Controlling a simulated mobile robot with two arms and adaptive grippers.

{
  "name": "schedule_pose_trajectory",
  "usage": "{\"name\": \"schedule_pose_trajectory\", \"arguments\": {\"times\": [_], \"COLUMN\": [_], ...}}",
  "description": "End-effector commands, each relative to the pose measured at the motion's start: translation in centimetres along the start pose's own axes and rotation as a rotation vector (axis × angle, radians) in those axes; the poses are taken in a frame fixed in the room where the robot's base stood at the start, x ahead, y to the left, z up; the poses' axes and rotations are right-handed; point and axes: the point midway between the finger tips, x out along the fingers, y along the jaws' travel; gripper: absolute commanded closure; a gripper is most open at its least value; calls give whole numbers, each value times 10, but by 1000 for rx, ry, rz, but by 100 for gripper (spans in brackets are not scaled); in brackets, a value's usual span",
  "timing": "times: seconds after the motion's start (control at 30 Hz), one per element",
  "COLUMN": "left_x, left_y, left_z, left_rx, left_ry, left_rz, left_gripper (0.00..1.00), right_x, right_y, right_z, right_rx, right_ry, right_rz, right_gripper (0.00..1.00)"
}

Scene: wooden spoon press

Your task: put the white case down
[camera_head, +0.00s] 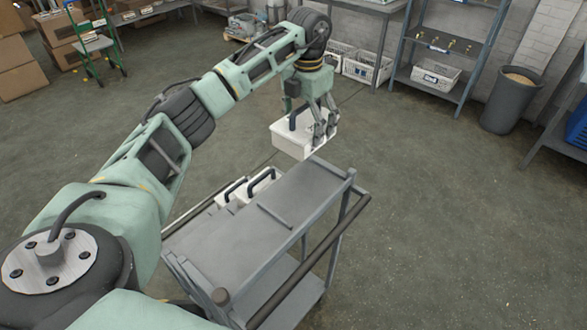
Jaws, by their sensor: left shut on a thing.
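The white case (289,141) has a dark handle and hangs in the upper middle of the head view. My left gripper (318,128) is at its right side and shut on it; the fingers hide part of the case. The case appears raised, near the far end of a grey cart (290,195). I cannot tell from this view how high it is above the cart or floor. My right gripper is not in view.
More white cases (247,186) with dark handles sit at the cart's left side. The cart top's right part is bare. A grey bin (510,100) and a shelf rack (437,75) stand at the back right. A green hand truck (92,42) stands back left. Open floor surrounds the cart.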

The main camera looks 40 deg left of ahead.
Motion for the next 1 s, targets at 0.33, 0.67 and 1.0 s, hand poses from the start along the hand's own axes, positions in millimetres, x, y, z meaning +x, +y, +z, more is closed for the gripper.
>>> {"name": "schedule_pose_trajectory", "arguments": {"times": [0.33, 0.67, 1.0], "left_x": [35, 60, 96], "left_y": [-37, -56, -55], "left_z": [-53, -77, -76], "left_rx": [4, 0, 0], "left_ry": [3, 1, -1], "left_rz": [1, 0, 0], "left_gripper": [52, 52, 52], "right_x": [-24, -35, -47], "right_y": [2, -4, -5], "right_z": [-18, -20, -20], "right_rx": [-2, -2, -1], "right_ry": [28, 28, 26], "right_rz": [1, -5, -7], "right_gripper": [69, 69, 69]}}
